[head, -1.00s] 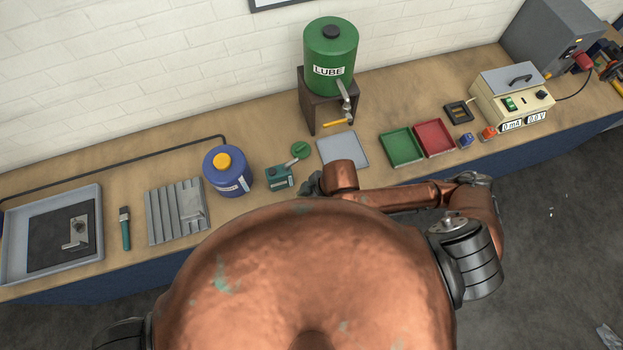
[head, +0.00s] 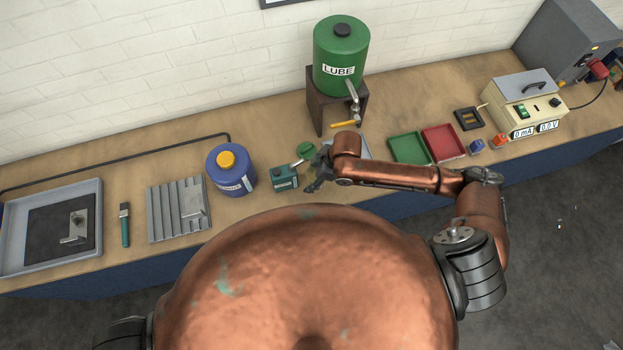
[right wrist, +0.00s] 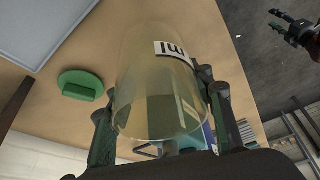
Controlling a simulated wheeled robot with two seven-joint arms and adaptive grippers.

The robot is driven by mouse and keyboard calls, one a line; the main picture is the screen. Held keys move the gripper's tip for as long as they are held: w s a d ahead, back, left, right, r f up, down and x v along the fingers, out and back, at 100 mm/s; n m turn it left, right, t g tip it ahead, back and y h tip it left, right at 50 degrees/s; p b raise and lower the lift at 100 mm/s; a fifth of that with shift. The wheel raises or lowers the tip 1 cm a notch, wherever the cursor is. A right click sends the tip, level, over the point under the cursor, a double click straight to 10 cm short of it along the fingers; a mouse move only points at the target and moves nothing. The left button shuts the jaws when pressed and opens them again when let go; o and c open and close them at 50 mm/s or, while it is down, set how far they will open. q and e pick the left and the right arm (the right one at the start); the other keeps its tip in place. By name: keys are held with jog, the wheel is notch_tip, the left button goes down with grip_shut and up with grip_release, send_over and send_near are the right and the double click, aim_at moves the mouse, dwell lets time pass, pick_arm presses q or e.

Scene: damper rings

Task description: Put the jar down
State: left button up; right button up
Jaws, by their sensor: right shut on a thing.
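My right gripper (head: 318,172) is over the front of the bench, between a small teal device and a grey mat. The right wrist view shows its fingers (right wrist: 165,115) shut around a clear jar (right wrist: 155,85) with a white label reading "ml". The jar looks see-through and holds nothing I can make out; in the head view it is hidden or too small to tell. Whether it touches the bench is unclear. A green round lid (head: 305,149) lies on the bench beside it, also in the right wrist view (right wrist: 80,84). My left gripper (right wrist: 280,20) shows open and empty over the floor.
The grey mat (head: 366,150) is partly behind my arm. The teal device (head: 285,178) and a blue canister (head: 231,170) stand left of the gripper. A green LUBE drum (head: 341,58) stands behind on a stand. Green (head: 409,148) and red (head: 443,142) trays lie to the right.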

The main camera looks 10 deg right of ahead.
aim_at(312, 179)
jog(key=shift+w+d+f, duration=0.1)
jog(key=shift+w+f, duration=0.15)
jog(key=shift+f, duration=0.1)
jog(key=f, duration=0.1)
jog(key=f+p, duration=0.1)
jog(key=f, duration=0.1)
jog(key=shift+w+d, duration=0.1)
jog(key=shift+w, duration=0.25)
jog(key=shift+f, duration=0.2)
jog(key=shift+f, duration=0.15)
jog(key=o, duration=1.2)
jog(key=shift+c, duration=0.2)
